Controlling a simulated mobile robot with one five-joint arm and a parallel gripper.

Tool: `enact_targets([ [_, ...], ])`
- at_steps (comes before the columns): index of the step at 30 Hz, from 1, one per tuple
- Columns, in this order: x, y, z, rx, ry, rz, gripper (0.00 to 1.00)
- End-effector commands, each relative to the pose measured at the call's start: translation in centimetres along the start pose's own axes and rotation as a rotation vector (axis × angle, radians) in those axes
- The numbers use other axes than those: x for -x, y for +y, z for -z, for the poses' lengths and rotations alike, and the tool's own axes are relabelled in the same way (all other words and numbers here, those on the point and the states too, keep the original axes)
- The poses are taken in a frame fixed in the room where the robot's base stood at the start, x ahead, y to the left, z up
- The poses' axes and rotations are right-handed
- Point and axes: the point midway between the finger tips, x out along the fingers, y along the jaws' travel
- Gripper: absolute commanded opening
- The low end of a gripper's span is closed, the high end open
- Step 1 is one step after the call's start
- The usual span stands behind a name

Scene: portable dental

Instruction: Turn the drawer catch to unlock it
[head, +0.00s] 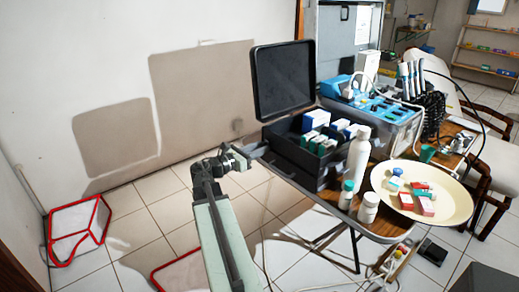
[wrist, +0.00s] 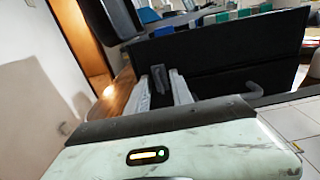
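The black case (head: 300,160) stands on the table's near left end, its lid (head: 283,80) raised. In the wrist view its dark side wall (wrist: 225,55) fills the area beyond my gripper. My gripper (head: 240,158) is at the left end of the case, just off the table edge. In the wrist view my gripper's two pale fingers (wrist: 165,88) are spread apart. A small dark upright tab (wrist: 158,79), which looks like the catch, shows between them. I cannot tell whether either finger touches it. The catch is not clear in the head view.
A white bottle (head: 358,160) and two small jars (head: 346,194) stand right of the case. A cream tray (head: 455,200) holds small boxes. A blue-topped unit (head: 385,120) stands behind. A dark bent rod (wrist: 254,89) is right of my fingers.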

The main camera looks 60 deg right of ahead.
Motion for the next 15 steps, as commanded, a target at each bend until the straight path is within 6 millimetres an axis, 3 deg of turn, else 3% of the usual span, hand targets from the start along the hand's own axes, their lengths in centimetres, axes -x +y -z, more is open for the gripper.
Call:
enact_targets([
  [4,0.02,-0.01,0.0,0.0,0.0,0.0,0.27],
  [7,0.02,-0.02,0.01,0.0,0.0,0.0,0.02],
  [8,0.02,-0.02,0.01,0.0,0.0,0.0,0.0],
  [15,0.01,-0.02,0.01,-0.004,0.0,0.0,0.0],
])
